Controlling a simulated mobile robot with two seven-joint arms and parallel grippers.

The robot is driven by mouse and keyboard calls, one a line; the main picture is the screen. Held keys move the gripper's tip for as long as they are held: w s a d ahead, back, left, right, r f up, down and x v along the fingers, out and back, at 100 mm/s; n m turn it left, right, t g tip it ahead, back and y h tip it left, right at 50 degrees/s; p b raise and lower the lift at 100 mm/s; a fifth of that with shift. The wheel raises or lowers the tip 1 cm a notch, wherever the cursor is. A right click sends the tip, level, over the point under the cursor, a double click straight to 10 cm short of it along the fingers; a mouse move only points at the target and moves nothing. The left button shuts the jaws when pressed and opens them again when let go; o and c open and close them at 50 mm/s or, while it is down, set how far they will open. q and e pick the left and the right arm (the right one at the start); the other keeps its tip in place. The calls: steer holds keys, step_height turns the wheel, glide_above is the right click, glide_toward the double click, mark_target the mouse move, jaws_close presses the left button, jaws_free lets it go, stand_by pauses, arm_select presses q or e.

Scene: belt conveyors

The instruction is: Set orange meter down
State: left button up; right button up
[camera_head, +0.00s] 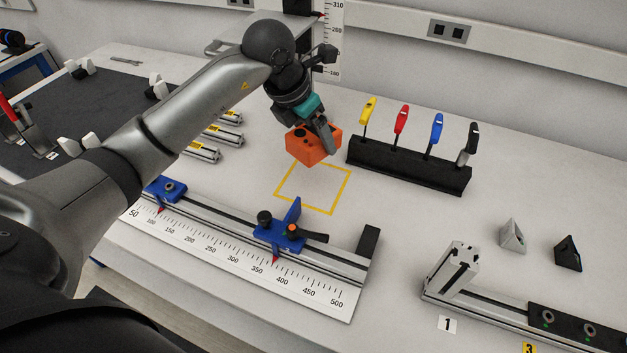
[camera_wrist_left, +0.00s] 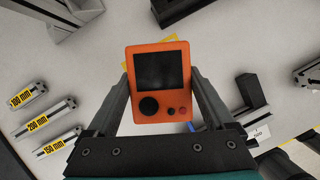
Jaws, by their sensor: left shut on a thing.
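The orange meter (camera_head: 306,150) is a boxy orange device held over the white table by my left gripper (camera_head: 325,140). In the left wrist view the meter (camera_wrist_left: 160,51) shows a dark screen, a large black knob and small buttons, between the two fingers of my left gripper (camera_wrist_left: 160,92). A yellow square outline (camera_head: 313,208) on the table lies just below and in front of the meter in the head view. The height of the meter above the table is hard to tell. My right gripper is not in view.
A black rack (camera_head: 408,166) with several coloured-handled tools stands right of the meter. A ruler rail with a blue clamp (camera_head: 281,238) lies in front of the square. Metal profiles (camera_head: 203,152) lie left. The square's inside is clear.

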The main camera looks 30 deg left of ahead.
mark_target(296, 142)
arm_select(q)
step_height(296, 142, down, 10)
steer(key=shift+r+b, duration=0.1)
steer(key=shift+b, duration=0.45)
steer(key=shift+f, duration=0.2)
steer(key=o, duration=1.3)
steer(key=shift+r, duration=0.1)
steer(key=shift+r, duration=0.3)
steer(key=p+v, duration=0.1)
steer(key=v, duration=1)
steer(key=shift+s+r+p, duration=0.1)
steer(key=shift+r+p, duration=0.15)
steer(key=shift+p, duration=0.05)
